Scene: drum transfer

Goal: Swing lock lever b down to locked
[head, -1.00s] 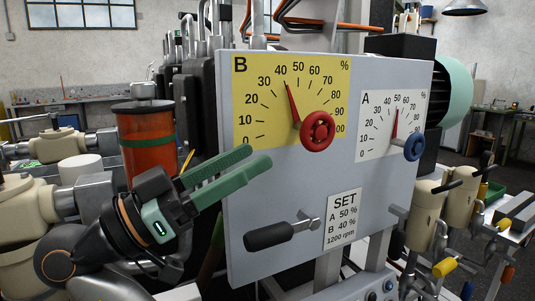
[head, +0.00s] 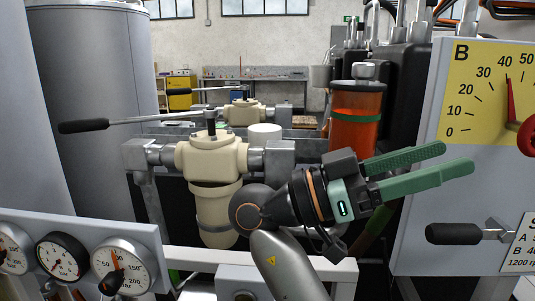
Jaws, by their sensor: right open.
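A black-handled lever (head: 455,233) sits on the grey panel below the yellow B dial (head: 490,95). Its handle lies about level, pointing left from a metal pivot; no letter shows on the lever itself. The B dial's needle points near 40, and its red knob (head: 527,136) is cut by the right edge. My right gripper (head: 458,158) has green fingers, apart and empty, pointing right. In the picture its tips overlap the panel's left part, above the lever and below the B scale; I see no contact. My left gripper is not in view.
An orange cylinder (head: 354,133) stands behind my right gripper. A cream filter housing (head: 213,160) with a long black-handled lever (head: 84,126) is at the left. A gauge board (head: 75,235) fills the lower left, and a set-value plate (head: 520,245) is beside the panel lever.

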